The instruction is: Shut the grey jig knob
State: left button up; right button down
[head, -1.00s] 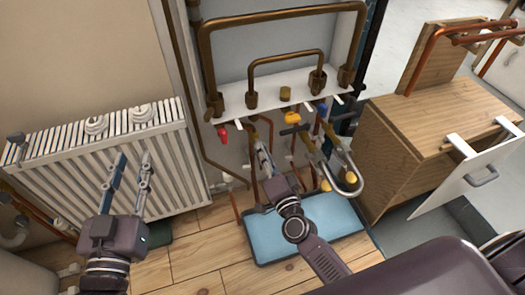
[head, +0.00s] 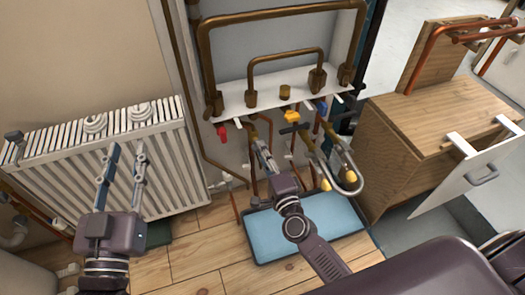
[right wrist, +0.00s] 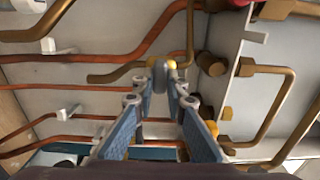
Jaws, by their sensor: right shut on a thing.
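My right gripper (head: 257,140) reaches up beneath the white valve shelf in the head view. In the right wrist view, its blue-grey fingers (right wrist: 160,88) converge on a small grey knob (right wrist: 159,76), with yellow showing on both sides of it. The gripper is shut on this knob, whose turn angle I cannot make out. In the head view the knob is mostly hidden by the fingertips. My left gripper (head: 126,160) is in front of the white radiator, its two fingers apart and nothing between them.
A red knob (head: 222,133), a yellow knob (head: 292,115) and a blue knob (head: 322,109) line the white shelf (head: 262,93). A bent grey pipe (head: 352,189) hangs to the right. Below lies a blue tray (head: 335,219). A wooden cabinet (head: 435,130) stands at the right.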

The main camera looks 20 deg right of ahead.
jog(key=shift+w+r, duration=0.1)
jog(key=shift+r, duration=0.05)
jog(key=c, duration=2)
grip_release()
jog(key=shift+d, duration=0.1)
jog(key=shift+o, duration=0.3)
jog(key=s, duration=1.2)
jog(key=shift+d, duration=0.15)
